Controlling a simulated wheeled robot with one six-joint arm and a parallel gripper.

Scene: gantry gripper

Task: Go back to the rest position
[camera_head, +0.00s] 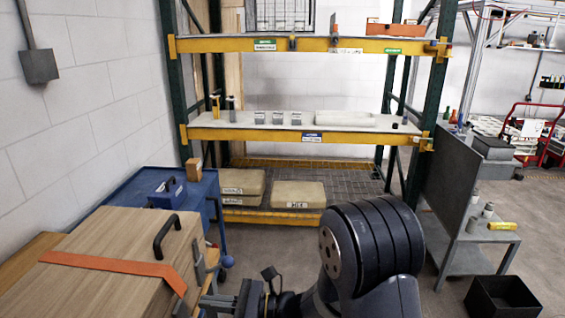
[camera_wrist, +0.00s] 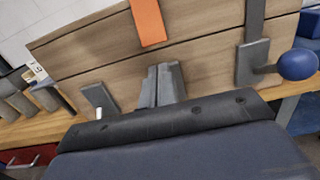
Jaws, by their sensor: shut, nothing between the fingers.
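My gripper (camera_wrist: 162,72) shows in the wrist view with its two grey fingers together and nothing between them. It points at the front of a wooden case (camera_wrist: 95,50); whether the tips touch it I cannot tell. In the head view my gripper (camera_head: 205,302) is at the bottom, beside the right side of the wooden case (camera_head: 115,235), partly cut off by the frame edge. My dark arm fills the lower middle of the head view.
An orange strap (camera_head: 110,263) crosses the case, which has a black handle (camera_head: 165,235). A lever with a blue ball knob (camera_wrist: 298,64) sticks out near my gripper. A blue cart (camera_head: 130,188) and a shelf rack (camera_head: 300,133) stand behind. A black bin (camera_head: 500,297) is on the right floor.

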